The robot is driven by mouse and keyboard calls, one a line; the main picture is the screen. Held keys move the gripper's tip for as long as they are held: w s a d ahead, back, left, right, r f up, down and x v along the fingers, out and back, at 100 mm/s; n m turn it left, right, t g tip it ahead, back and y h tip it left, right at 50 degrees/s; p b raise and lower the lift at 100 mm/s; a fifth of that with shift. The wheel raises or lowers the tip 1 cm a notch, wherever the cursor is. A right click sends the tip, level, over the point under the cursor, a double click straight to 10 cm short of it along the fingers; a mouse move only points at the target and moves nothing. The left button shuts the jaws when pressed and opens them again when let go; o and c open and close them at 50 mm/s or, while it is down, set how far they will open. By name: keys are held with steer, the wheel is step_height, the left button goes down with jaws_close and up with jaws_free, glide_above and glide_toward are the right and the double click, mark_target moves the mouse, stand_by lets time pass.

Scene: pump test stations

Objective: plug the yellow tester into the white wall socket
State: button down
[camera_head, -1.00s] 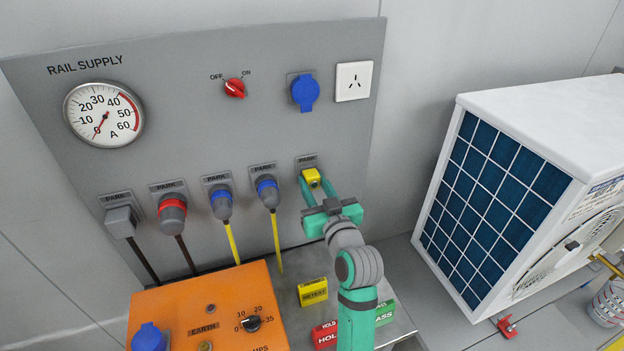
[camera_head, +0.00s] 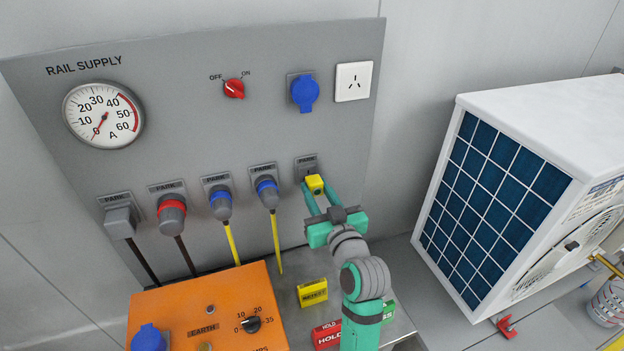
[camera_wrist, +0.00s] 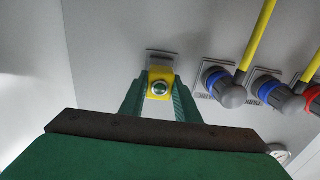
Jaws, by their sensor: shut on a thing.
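The yellow tester (camera_head: 315,184) is a small yellow block between the fingertips of my gripper (camera_head: 317,190). It is just in front of and slightly below the rightmost PARK holder (camera_head: 306,163), whose face now shows above it.
A blue socket (camera_head: 305,92) is left of the white one, and a red OFF/ON switch (camera_head: 234,88) is further left. Several plugs with cables, such as the blue-ringed one (camera_head: 267,190), sit in PARK holders. An orange box (camera_head: 205,310) stands below; a white unit (camera_head: 510,190) stands right.

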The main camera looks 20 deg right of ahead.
mark_target(317, 192)
steer(key=shift+s, duration=0.15)
steer(key=shift+s+d, duration=0.15)
steer(key=shift+s, duration=0.25)
steer(key=shift+s+a, duration=0.3)
steer(key=shift+s, duration=0.25)
steer(key=shift+s+d, duration=0.2)
steer(key=shift+s, duration=0.55)
steer(key=shift+w, duration=0.1)
